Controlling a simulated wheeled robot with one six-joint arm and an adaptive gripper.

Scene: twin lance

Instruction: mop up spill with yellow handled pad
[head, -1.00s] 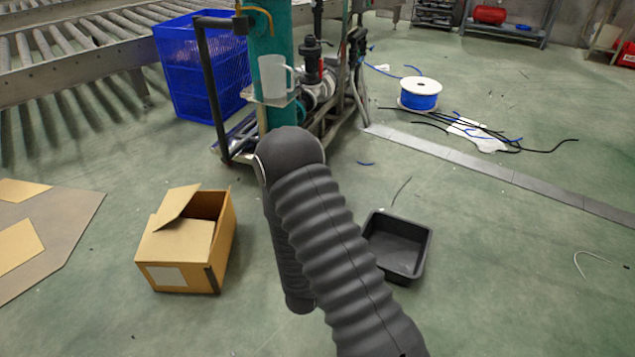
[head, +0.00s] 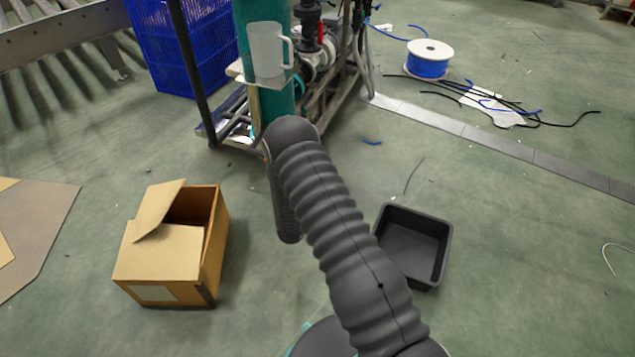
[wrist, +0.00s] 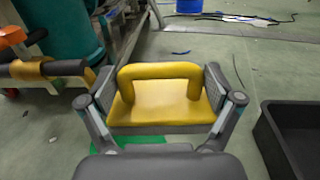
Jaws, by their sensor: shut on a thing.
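In the wrist view, a yellow pad with an arched yellow handle (wrist: 160,72) sits between the fingers of my gripper (wrist: 160,90), which is shut on it. The pad has a thin grey lower edge. A bright green strip (wrist: 142,141) shows just below the pad; I cannot tell whether it is part of the pad or something behind it. My arm hides the gripper and pad in the head view. I cannot make out a spill clearly in either view.
A black tray (head: 412,245) lies on the floor right of my arm. An open cardboard box (head: 172,245) stands at left. A pump cart (head: 300,95) carrying a clear jug (head: 266,50) stands ahead. A blue cable reel (head: 429,60) and loose cables lie behind at right.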

